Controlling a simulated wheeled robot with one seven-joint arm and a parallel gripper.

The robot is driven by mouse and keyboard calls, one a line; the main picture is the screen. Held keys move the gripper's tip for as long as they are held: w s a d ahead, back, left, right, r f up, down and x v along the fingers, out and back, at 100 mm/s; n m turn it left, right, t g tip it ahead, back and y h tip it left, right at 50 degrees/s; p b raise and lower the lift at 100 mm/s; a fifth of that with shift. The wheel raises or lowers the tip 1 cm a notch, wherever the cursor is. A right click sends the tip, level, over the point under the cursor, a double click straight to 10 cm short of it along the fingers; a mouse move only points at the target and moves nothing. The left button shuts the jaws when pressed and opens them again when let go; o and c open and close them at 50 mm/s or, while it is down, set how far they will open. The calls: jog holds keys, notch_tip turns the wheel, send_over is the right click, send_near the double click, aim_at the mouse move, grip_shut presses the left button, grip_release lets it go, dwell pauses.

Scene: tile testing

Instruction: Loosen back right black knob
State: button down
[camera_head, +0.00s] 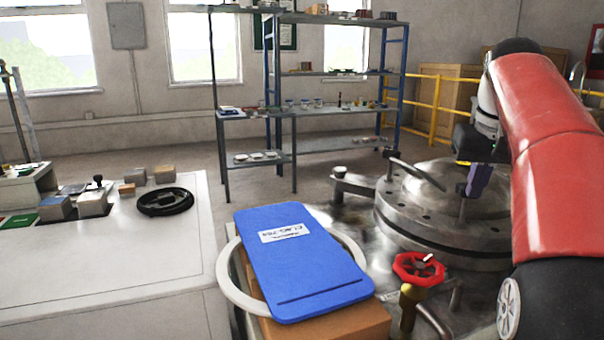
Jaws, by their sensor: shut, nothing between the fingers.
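My gripper (476,182) hangs from the red arm above the round steel vessel lid (428,205) at the right. Its purple-blue fingers point down and look shut and empty. A short upright post (462,208) shows on the lid just below and left of the fingertips; I cannot tell whether they touch it. A dark knob (388,152) is at the end of a bar at the lid's back left. No back right black knob can be made out; my gripper and arm cover much of that side.
A red valve wheel (418,268) on a brass stem stands in front of the lid. A blue board (300,262) lies on a brown block and white ring at centre. A white bench (110,260) is at left, shelving (300,110) and a yellow rail (435,110) behind.

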jog(key=p, duration=0.3)
jog(key=shift+d, duration=0.35)
dwell(0.9)
jog(key=shift+s, duration=0.2)
notch_tip(320, 180, up, 6)
jog(key=shift+s, duration=0.25)
dwell(0.5)
jog(key=shift+s, duration=0.1)
